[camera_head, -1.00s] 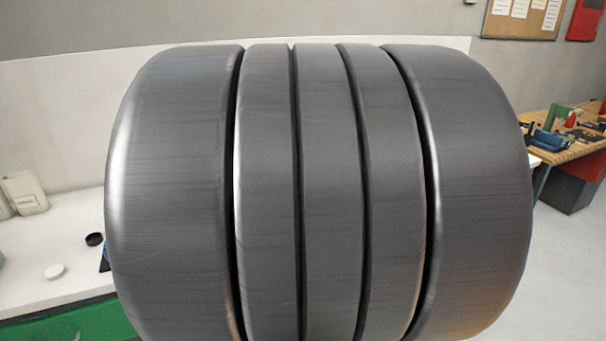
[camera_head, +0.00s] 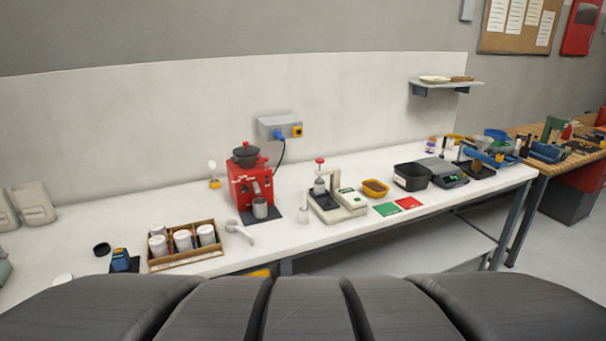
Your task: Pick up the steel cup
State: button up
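A small steel cup (camera_head: 260,208) stands upright at the front of a red machine (camera_head: 249,184) on the white bench, on or just above a dark mat (camera_head: 274,215). The cup is small in the picture, and its far side is hidden. My gripper does not show in this view, so I cannot see its fingers or whether it holds anything.
Left of the cup, a wooden tray (camera_head: 154,266) holds several white canisters. A pale handled tool (camera_head: 240,231) lies close to the cup. A press (camera_head: 322,200) stands to the right. A blue plug (camera_head: 278,134) and cable hang behind the red machine.

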aim_at(259, 206)
jog(key=i+j+u, duration=0.15)
jog(key=i+u, duration=0.2)
jog(key=i, duration=0.45)
jog(key=i+l+u, duration=0.1)
jog(key=i+u, duration=0.25)
jog(key=i, duration=0.5)
